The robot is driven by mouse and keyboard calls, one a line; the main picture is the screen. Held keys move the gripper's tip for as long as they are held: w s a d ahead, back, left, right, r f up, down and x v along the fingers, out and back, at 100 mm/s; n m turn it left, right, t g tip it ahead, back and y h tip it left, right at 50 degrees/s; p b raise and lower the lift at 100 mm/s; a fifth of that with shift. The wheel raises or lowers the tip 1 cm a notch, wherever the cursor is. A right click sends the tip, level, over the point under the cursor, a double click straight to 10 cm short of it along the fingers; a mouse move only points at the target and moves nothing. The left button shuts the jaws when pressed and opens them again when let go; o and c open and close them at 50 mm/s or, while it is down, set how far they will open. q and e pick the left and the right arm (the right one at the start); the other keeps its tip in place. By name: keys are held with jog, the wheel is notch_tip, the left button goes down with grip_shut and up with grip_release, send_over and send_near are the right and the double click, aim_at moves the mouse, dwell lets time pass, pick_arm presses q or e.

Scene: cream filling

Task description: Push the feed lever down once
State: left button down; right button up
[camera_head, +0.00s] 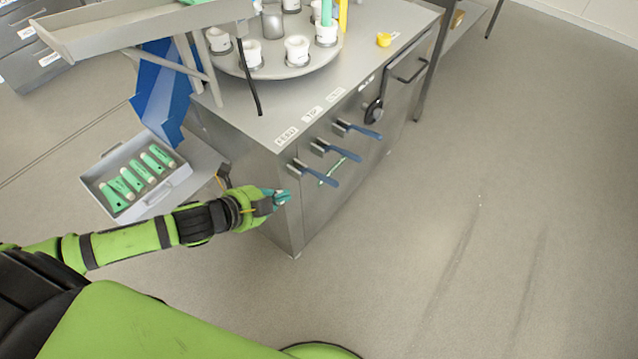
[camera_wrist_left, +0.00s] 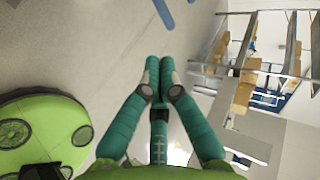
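Three levers with blue handles stick out from the front of the grey metal machine (camera_head: 285,235) in the head view. The nearest, the feed lever (camera_head: 318,175), is below the leftmost label (camera_head: 287,136), which seems to read FEED. My left gripper (camera_head: 284,197) is beside the machine's near corner, left of and a little below that lever's handle, apart from it. In the left wrist view its two teal fingers (camera_wrist_left: 160,64) are together with nothing between them. A blue handle (camera_wrist_left: 163,14) shows at the top edge there; which lever it is cannot be told. My right gripper is not in view.
The other levers (camera_head: 338,151) (camera_head: 360,131) are close behind the feed lever. A round turntable (camera_head: 275,70) with white cups stands on the machine. The floor at right is clear.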

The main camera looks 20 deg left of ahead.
pick_arm(q)
jog(key=p+x, duration=0.1)
jog(key=x, duration=1.3)
jog(key=shift+d+f, duration=0.15)
jog(key=shift+f, duration=0.1)
jog(key=shift+s+d+f+m+y, duration=0.1)
jog(key=shift+d+f+m+y, duration=0.05)
jog(key=shift+f+m+y, duration=0.2)
notch_tip(320, 180, down, 8)
jog(key=m+t+y+b, duration=0.3)
jog(key=m+y+b, duration=0.2)
jog(key=b, duration=0.4)
jog(key=shift+d, duration=0.2)
jog(key=shift+y, duration=0.25)
dwell(0.6)
